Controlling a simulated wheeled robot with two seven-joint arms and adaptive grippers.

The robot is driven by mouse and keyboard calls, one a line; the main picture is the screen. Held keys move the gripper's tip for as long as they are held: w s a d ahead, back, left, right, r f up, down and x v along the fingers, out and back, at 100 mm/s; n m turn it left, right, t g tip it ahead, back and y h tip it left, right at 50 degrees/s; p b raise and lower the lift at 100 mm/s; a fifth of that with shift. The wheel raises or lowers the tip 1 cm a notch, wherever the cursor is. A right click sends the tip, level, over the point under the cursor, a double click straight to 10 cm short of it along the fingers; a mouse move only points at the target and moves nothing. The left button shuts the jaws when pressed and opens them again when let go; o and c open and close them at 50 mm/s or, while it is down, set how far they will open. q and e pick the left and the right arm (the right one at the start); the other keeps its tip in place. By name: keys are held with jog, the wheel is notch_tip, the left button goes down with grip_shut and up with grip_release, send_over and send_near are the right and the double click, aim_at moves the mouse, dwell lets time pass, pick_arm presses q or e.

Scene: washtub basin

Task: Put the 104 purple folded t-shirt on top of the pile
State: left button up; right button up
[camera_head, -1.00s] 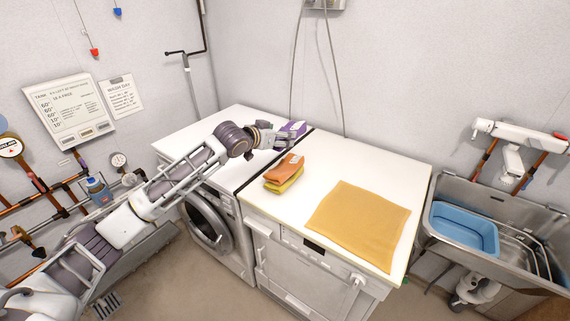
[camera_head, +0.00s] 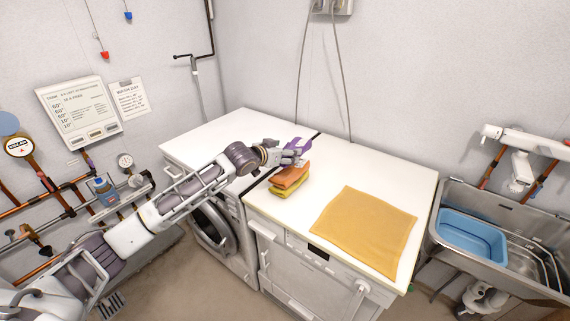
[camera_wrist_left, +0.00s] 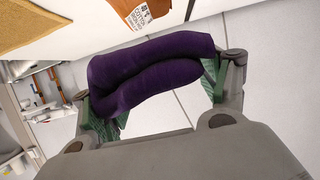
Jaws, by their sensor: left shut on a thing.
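The purple folded t-shirt (camera_wrist_left: 150,72) is clamped between the two fingers of my left gripper (camera_wrist_left: 160,85) in the left wrist view. In the head view the purple t-shirt (camera_head: 298,146) shows at the tip of my left gripper (camera_head: 285,156), near the pile's back left edge. The pile has an orange folded shirt (camera_head: 290,176) on a yellow folded shirt (camera_head: 286,187), on the white worktop. The orange shirt (camera_wrist_left: 140,12) with its white label also shows at the top of the wrist view. Whether the purple shirt touches the pile is not clear. My right gripper is out of view.
A flat mustard cloth (camera_head: 364,228) lies on the right part of the white worktop (camera_head: 390,172). A dark seam divides the two machine tops. A steel sink (camera_head: 500,210) with a blue basin (camera_head: 470,237) is at the right. The left machine top is mostly clear.

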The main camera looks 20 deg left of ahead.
aim_at(285, 171)
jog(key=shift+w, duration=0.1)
pick_arm(q)
jog(key=shift+f, duration=0.6)
notch_tip(285, 171, down, 3)
jog(key=shift+f, duration=0.4)
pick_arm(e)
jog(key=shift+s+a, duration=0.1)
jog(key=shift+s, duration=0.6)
pick_arm(q)
jog(key=shift+f, duration=0.1)
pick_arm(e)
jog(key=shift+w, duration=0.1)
